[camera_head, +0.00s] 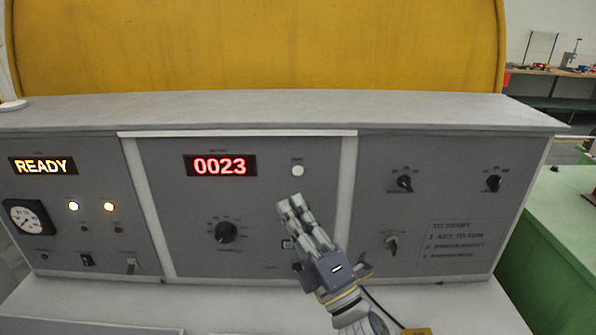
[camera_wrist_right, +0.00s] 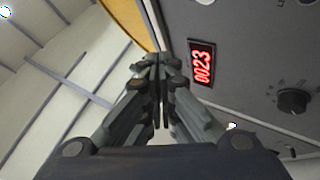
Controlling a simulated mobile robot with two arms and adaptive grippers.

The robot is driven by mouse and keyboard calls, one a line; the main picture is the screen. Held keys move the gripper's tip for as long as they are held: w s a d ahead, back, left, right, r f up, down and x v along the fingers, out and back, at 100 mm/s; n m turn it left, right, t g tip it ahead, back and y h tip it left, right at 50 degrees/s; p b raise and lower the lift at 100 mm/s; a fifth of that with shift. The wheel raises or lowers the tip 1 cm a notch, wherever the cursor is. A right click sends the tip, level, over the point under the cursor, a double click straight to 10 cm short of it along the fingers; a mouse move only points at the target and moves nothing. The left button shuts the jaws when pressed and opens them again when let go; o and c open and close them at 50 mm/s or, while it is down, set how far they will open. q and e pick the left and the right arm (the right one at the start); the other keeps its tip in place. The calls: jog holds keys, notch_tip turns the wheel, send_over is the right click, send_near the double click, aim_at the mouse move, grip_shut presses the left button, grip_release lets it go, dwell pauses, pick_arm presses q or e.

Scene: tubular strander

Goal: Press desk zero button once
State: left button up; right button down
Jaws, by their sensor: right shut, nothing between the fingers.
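The desk zero button looks to be the small round white button (camera_head: 298,171) on the grey middle panel, right of the red display (camera_head: 219,166) that reads 0023. Its label is too small to read. My right gripper (camera_head: 290,203) is shut and empty, with its fingertips a little below the button in the head view. I cannot tell how far they stand from the panel. In the right wrist view the shut fingers (camera_wrist_right: 152,62) point up and the display (camera_wrist_right: 202,63) is to their right. A small white spot (camera_wrist_right: 232,126) shows beside the right finger. My left gripper is not in view.
A black rotary knob (camera_head: 226,232) is on the middle panel. The left panel has a READY display (camera_head: 43,166), a gauge (camera_head: 27,217) and lit lamps. The right panel has several knobs (camera_head: 404,183). A grey ledge (camera_head: 270,108) overhangs the panels. A green machine (camera_head: 556,225) stands at right.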

aim_at(298, 170)
jog(key=shift+w, duration=0.15)
jog(key=w+b, duration=0.2)
jog(key=w, duration=0.6)
jog(key=shift+w+b, duration=0.3)
jog(key=shift+w, duration=0.1)
dwell(1.1)
jog(key=shift+w+b, duration=0.3)
jog(key=shift+w, duration=0.35)
dwell(0.6)
jog(key=shift+s, duration=0.8)
